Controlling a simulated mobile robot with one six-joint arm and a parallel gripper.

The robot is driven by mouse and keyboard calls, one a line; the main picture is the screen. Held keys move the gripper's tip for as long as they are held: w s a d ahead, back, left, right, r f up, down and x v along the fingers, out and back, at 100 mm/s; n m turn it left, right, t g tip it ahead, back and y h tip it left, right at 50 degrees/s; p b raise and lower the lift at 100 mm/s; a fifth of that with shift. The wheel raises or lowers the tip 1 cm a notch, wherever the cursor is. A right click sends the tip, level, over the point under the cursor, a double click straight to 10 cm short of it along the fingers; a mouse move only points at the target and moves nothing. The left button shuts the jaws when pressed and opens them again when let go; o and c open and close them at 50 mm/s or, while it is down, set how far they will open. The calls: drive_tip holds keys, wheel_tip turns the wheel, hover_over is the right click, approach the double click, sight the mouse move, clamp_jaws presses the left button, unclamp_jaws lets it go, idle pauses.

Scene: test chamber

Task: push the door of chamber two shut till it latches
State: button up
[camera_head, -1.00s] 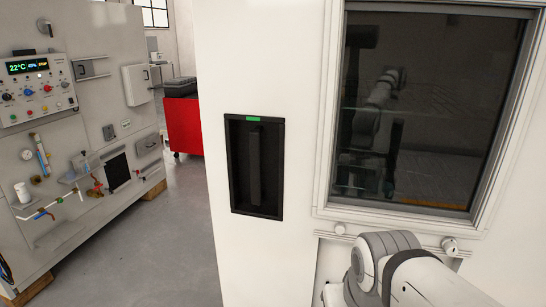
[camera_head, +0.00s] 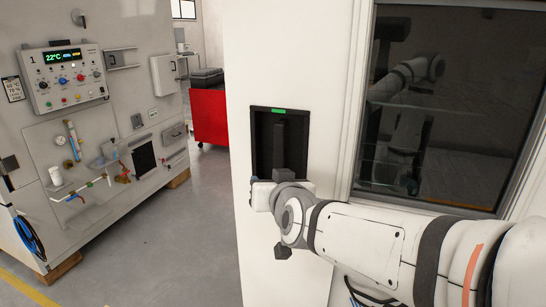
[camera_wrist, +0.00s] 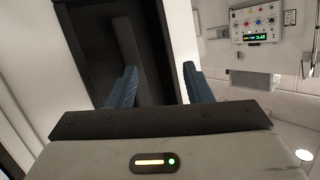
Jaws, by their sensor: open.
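The white door (camera_head: 242,85) fills the middle of the head view, with a dark window (camera_head: 455,110) reflecting my arm. A black recessed handle (camera_head: 279,140) with a green strip above it is set in the door. In the wrist view, the black recess (camera_wrist: 150,40) lies ahead of my gripper (camera_wrist: 160,86). Its two blue fingers are apart with nothing between them. In the head view, my gripper is low in front of the handle, with its fingers hidden by my wrist. I cannot tell whether it touches the door or how far the door is ajar.
A panel marked 1 (camera_head: 65,75) with knobs and a display is on a white cabinet (camera_head: 130,75) at left. Pipes and valves stick out below it. A red cart (camera_head: 209,115) stands behind. The grey floor (camera_head: 185,235) between cabinet and door is clear.

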sight(278, 159)
drive_tip(key=w+m+t+h, duration=0.1)
drive_tip(key=w+m+h, duration=0.1)
drive_tip(key=h, duration=0.1)
drive_tip(key=w+d+r+m+h+p, duration=0.1)
drive_tip(key=w+m+h, duration=0.1)
drive_tip(key=h, duration=0.2)
drive_tip(key=w+r+m+t+h+p, duration=0.1)
drive_tip(key=w+h, duration=0.2)
drive_tip(key=shift+w+d+r+m+t+h, duration=0.1)
drive_tip(key=shift+d+r+m+t+h, duration=0.1)
drive_tip(key=shift+d+m+t+h, duration=0.15)
drive_tip(key=shift+c, duration=0.2)
clamp_jaws()
idle(0.5)
